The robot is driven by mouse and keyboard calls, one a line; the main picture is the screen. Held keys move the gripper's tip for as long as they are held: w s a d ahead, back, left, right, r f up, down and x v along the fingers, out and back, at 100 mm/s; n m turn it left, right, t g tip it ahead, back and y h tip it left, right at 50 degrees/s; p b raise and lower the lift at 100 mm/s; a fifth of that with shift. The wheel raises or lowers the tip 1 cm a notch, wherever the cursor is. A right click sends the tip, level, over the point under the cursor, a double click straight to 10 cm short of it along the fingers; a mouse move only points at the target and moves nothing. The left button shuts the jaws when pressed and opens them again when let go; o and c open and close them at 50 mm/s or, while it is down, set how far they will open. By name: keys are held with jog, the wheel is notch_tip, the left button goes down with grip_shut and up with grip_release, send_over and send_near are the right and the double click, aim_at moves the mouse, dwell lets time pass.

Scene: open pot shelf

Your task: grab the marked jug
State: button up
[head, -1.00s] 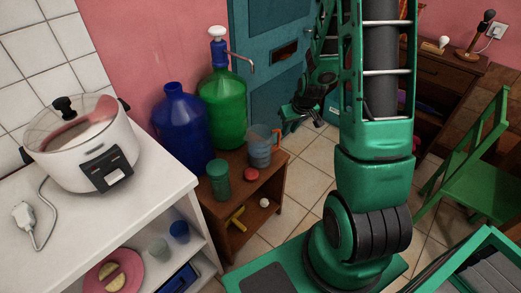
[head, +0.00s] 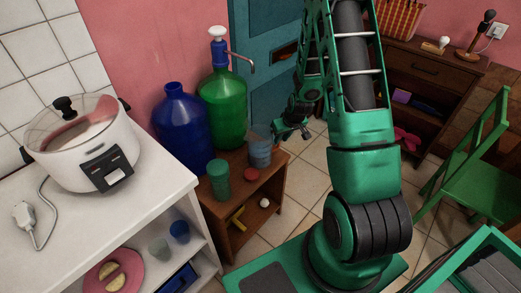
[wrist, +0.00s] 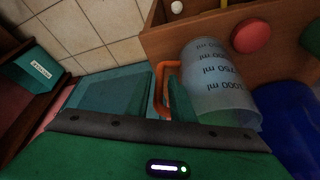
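The marked jug (head: 260,152) is a translucent bluish measuring jug, upright on the low wooden stand. In the wrist view the jug (wrist: 218,85) shows ml markings and an orange handle (wrist: 160,90) on its left side. My gripper (head: 288,134) is at the jug's right side in the head view and hides the handle there. In the wrist view the handle lies between the teal fingers of my gripper (wrist: 160,95), with a narrow gap showing beside the left finger. The gripper looks open around the handle.
The low wooden stand (head: 236,222) also holds a green cup (head: 219,181) and a red round thing (head: 251,174). A blue bottle (head: 181,130) and a green pump bottle (head: 223,100) stand behind. The white counter (head: 95,230) is at left, a green chair (head: 470,165) at right.

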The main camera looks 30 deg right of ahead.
jog(key=shift+x, duration=1.25)
grip_shut()
jog(key=shift+r, duration=0.1)
